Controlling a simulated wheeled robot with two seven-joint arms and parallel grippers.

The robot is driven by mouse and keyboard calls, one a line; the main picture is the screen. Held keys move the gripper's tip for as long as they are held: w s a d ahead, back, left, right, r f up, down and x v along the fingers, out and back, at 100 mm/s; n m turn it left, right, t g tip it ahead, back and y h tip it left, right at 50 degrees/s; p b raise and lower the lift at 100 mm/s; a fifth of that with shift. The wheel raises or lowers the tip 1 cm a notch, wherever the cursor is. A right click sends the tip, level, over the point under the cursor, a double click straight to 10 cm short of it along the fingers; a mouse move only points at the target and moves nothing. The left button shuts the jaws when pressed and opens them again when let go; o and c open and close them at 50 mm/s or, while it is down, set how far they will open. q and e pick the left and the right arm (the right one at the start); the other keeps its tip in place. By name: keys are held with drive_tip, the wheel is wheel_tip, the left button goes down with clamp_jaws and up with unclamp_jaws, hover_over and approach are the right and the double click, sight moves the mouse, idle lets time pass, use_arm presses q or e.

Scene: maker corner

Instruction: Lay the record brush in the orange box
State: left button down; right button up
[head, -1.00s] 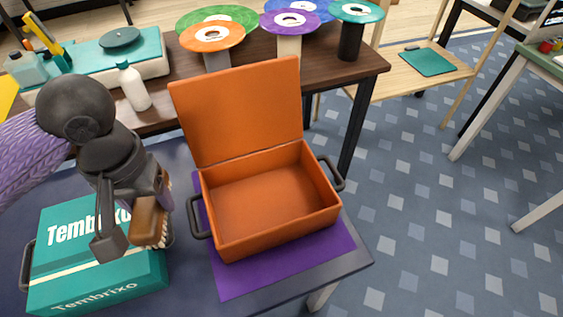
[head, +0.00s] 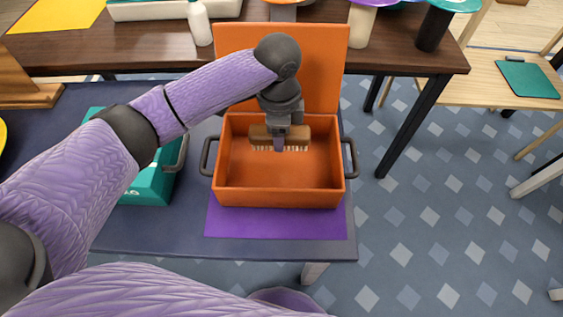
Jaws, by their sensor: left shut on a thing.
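The orange box (head: 280,195) stands on a purple mat with its lid up at the back. The record brush (head: 296,138), with a brown wooden back and pale bristles, is over the inside of the box, near its back wall. My left gripper (head: 279,143) is shut on the brush at its middle, fingers pointing down. The brush lies across the view, bristles towards the front. I cannot tell whether it touches the box floor. My right gripper is not in view.
A teal box (head: 152,186) stands left of the orange box, partly behind my left arm. A brown table (head: 130,48) behind holds a white bottle (head: 199,25). The orange box's interior is otherwise empty.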

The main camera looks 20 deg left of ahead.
sight(279, 167)
use_arm(q)
wheel_tip(279, 167, down, 10)
drive_tip(key=b, duration=0.4)
drive_tip(key=shift+r, duration=0.5)
drive_tip(key=c, duration=0.5)
unclamp_jaws()
drive_tip(key=shift+f, duration=0.15)
drive_tip(key=shift+c, duration=0.2)
drive_tip(key=o, duration=0.4)
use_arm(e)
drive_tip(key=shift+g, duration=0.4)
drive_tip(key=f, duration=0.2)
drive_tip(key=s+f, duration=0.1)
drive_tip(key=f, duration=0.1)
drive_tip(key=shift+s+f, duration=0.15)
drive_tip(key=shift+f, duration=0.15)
use_arm(q)
drive_tip(key=shift+o, duration=0.2)
wheel_tip(279, 167, up, 12)
drive_tip(key=p, duration=0.6)
drive_tip(key=shift+f, duration=0.2)
drive_tip(key=shift+r, duration=0.35)
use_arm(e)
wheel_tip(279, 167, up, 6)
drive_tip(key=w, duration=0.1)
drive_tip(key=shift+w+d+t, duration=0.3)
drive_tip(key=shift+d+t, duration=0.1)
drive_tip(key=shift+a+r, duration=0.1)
